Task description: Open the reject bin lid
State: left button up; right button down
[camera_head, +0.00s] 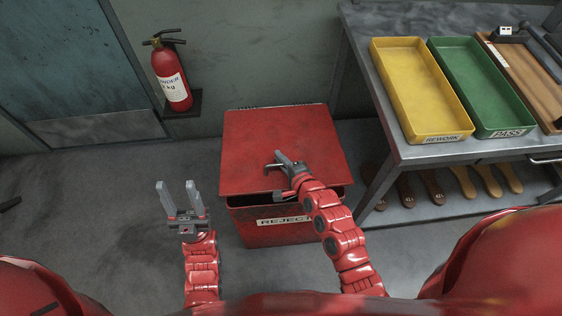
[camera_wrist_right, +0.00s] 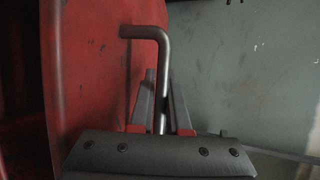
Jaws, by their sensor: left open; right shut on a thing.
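The red reject bin (camera_head: 256,228) stands on the floor against the wall, with a "REJECT" label on its front. Its red lid (camera_head: 247,135) is slightly raised at the front, with a dark gap under its front edge. My right gripper (camera_head: 279,160) is over the front part of the lid, shut on the grey lid handle (camera_wrist_right: 150,33). In the right wrist view the bent bar passes between the fingers (camera_wrist_right: 160,100), beside the red lid surface. My left gripper (camera_head: 177,184) is open and empty, left of the bin and apart from it.
A fire extinguisher (camera_head: 171,78) hangs on the wall left of the bin. A metal bench (camera_head: 385,142) stands close on the right, carrying a yellow rework tray (camera_head: 415,90) and a green pass tray (camera_head: 478,85); soles lie on its lower shelf.

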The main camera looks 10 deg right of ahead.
jog(key=w+r+m+g+p, duration=0.1)
jog(key=w+r+g+p, duration=0.3)
jog(key=w+r+p, duration=0.3)
jog(key=shift+r+h+p, duration=0.3)
jog(key=shift+r+p, duration=1.8)
jog(key=shift+p, duration=1.4)
